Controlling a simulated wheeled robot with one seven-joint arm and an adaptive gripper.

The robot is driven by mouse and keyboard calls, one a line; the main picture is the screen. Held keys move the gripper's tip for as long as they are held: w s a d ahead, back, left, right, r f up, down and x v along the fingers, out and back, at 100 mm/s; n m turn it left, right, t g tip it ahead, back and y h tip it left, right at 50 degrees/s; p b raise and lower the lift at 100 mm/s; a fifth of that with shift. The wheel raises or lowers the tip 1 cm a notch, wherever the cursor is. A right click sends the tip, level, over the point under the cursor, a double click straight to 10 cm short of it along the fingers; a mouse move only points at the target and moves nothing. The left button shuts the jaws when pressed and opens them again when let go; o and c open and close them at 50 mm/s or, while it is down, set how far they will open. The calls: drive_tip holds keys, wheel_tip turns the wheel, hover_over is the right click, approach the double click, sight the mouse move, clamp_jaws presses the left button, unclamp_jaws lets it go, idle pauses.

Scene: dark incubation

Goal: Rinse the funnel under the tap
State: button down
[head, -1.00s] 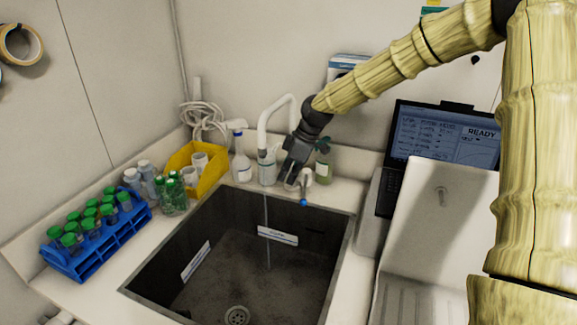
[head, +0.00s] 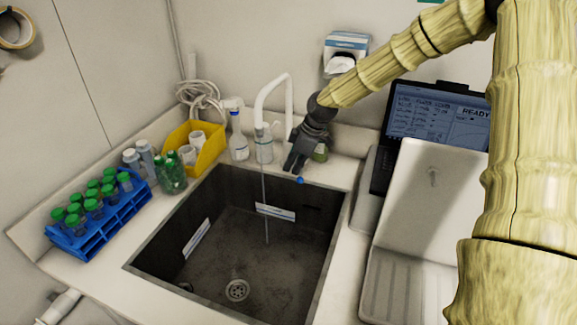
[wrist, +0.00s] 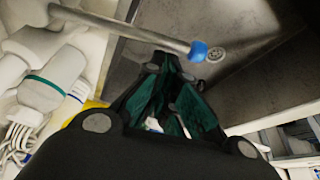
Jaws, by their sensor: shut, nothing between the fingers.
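I cannot make out a funnel in either view. The white tap (head: 272,88) arches over the dark sink (head: 335,235), and a thin stream of water falls from its spout into the basin. The tap's lever has a blue tip (head: 300,180), which also shows in the wrist view (wrist: 198,50) just ahead of my fingers. My gripper (head: 293,171) points down beside the tap, at the sink's back edge close to the lever. In the wrist view my gripper (wrist: 172,75) is shut and empty. Whether it touches the lever I cannot tell.
White bottles (head: 238,143) and a green-labelled bottle (head: 320,153) stand behind the sink. A yellow bin (head: 208,157) with white cups, green-capped tubes (head: 172,178) and a blue rack (head: 118,213) are left. A laptop (head: 435,115) and white device (head: 430,200) stand right.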

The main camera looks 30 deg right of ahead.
drive_tip(key=shift+d, duration=0.1)
drive_tip(key=shift+s+d+f, duration=0.1)
drive_tip(key=shift+s+d, duration=0.45)
drive_tip(key=shift+d, duration=0.1)
drive_tip(key=shift+w+a, duration=0.1)
wheel_tip(320, 180, up, 11)
drive_tip(key=b, duration=0.2)
drive_tip(key=shift+f, duration=0.2)
idle(0.3)
drive_tip(key=shift+f, duration=0.1)
